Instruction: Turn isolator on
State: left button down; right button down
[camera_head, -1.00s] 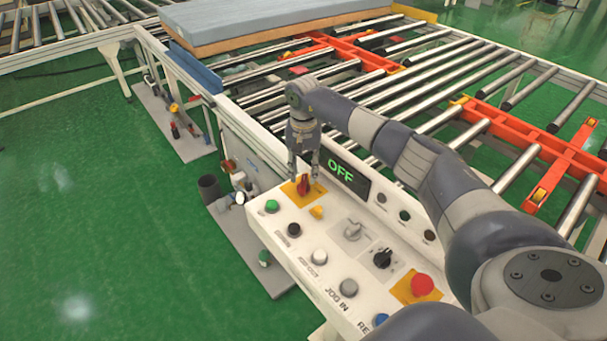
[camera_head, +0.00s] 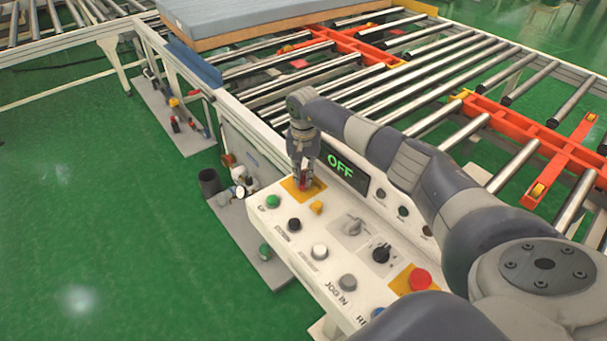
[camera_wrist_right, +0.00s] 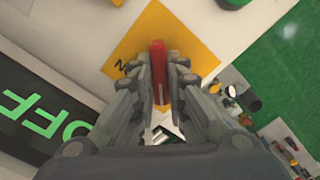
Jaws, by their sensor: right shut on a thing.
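The isolator is a red rotary handle (camera_wrist_right: 158,62) on a yellow square plate (camera_wrist_right: 190,35), at the far left end of the white control panel (camera_head: 262,212). My right gripper (camera_head: 303,184) reaches down onto it from above. In the right wrist view, the fingers (camera_wrist_right: 160,85) close around the red handle from both sides, and its far end shows between the fingertips. The green display (camera_head: 341,164) beside it reads OFF. My left gripper is not in view.
The panel also carries a green button (camera_head: 273,201), a black selector (camera_head: 381,253) and a red emergency button (camera_head: 420,279). Behind it runs a roller conveyor (camera_head: 440,85) with a mattress (camera_head: 250,18) at the back. Green floor (camera_head: 110,220) is open on the left.

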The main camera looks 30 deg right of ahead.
jog(key=m+b, duration=0.3)
jog(key=shift+f+m, duration=0.15)
jog(key=shift+m, duration=0.15)
jog(key=m+b, duration=0.2)
jog(key=m, duration=0.2)
jog(key=shift+m, duration=0.3)
jog(key=m+b, duration=0.2)
jog(key=m, duration=0.3)
jog(key=shift+r, duration=0.2)
jog(key=shift+r+m, duration=0.1)
jog(key=shift+m, duration=2.2)
jog(key=shift+w, duration=0.1)
jog(key=c, duration=1.6)
grip_release()
